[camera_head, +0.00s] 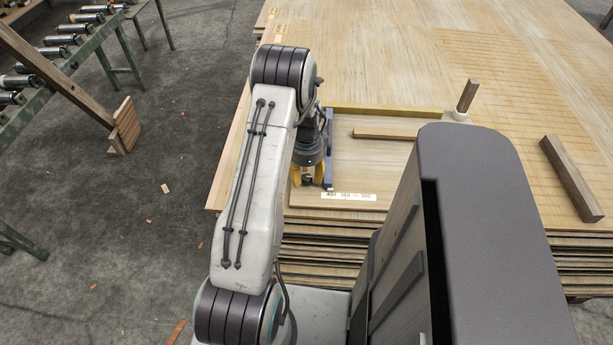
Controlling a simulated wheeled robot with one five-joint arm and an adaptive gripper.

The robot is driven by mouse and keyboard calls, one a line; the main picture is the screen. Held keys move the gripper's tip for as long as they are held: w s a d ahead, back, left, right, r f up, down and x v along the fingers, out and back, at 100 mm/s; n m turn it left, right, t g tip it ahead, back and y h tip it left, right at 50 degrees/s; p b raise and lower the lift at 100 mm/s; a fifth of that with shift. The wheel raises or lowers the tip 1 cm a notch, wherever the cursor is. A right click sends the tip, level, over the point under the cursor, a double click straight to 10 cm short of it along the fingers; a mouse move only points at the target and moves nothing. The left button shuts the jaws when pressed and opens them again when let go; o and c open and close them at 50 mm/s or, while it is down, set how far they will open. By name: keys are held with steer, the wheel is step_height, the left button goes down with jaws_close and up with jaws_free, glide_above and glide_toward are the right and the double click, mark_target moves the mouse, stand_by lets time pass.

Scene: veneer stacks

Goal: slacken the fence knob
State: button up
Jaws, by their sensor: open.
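My gripper (308,177) is at the end of my arm, pointing down over the left side of a light wooden board (375,165). Its yellow fingers are apart. A small dark shape (308,183) sits between or just below the fingertips; it may be the fence knob, but I cannot tell, nor whether the fingers touch it. A narrow blue-grey bar (329,150), which looks like the fence, runs front to back just right of the gripper. My wrist hides part of this area. A white label (348,196) with numbers lies at the board's front edge.
The board rests on a broad veneer stack (510,60). A yellow strip (385,110) runs along its back, with a wooden strip (383,133) in front. A white holder with an upright wooden piece (467,95) and a dark block (571,178) are right. A roller conveyor (60,55) stands left.

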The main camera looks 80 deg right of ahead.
steer(key=shift+f, duration=0.4)
jaws_close()
